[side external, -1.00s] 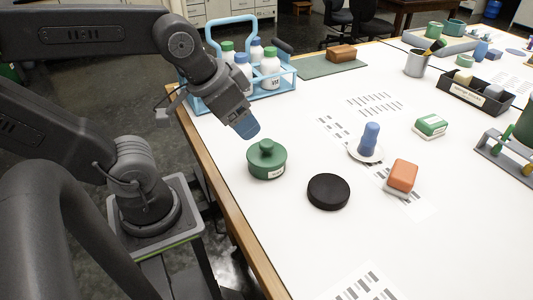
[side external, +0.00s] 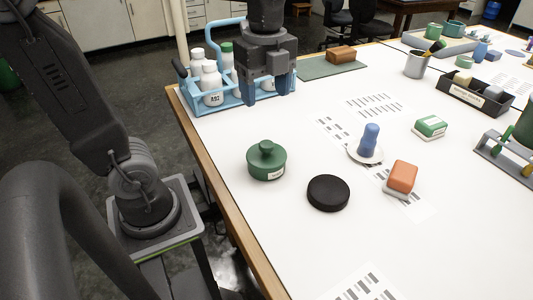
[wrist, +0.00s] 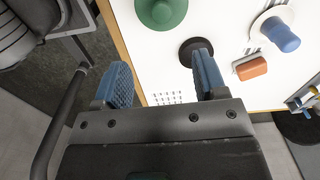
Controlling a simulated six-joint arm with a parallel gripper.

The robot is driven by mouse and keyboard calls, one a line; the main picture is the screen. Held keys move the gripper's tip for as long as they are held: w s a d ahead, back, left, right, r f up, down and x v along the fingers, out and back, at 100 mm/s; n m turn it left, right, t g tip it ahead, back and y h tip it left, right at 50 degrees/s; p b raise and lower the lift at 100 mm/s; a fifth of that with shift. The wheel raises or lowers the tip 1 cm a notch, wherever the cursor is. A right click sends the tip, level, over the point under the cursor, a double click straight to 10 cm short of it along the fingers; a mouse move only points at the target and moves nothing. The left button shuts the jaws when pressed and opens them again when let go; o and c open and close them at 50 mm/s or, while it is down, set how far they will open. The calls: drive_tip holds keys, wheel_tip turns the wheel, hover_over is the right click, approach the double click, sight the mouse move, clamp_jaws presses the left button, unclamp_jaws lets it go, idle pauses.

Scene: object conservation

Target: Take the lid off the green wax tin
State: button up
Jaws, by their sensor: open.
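The green wax tin (side external: 266,166) stands upright on the white table near its left edge, with its knobbed lid (side external: 266,150) on top. It also shows at the top of the wrist view (wrist: 161,10). My gripper (side external: 265,102) is open and empty, fingers pointing down, in front of the blue bottle carrier as seen from the side camera. It is above the table and apart from the tin. In the wrist view the two blue fingers (wrist: 160,78) are spread, with the tin beyond them.
A black disc (side external: 328,192) lies right of the tin. A blue object on a white dish (side external: 368,145) and an orange block (side external: 402,176) are farther right. The blue carrier (side external: 226,97) holds several bottles behind. Table front is mostly clear.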

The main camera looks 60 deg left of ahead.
sight(267, 143)
wheel_tip(267, 143, down, 14)
drive_tip(key=shift+w+r, duration=0.1)
drive_tip(key=shift+r, duration=0.05)
idle(0.5)
drive_tip(key=shift+c, duration=0.4)
drive_tip(key=c, duration=0.9)
drive_tip(key=shift+c, duration=0.2)
drive_tip(key=shift+r, duration=0.15)
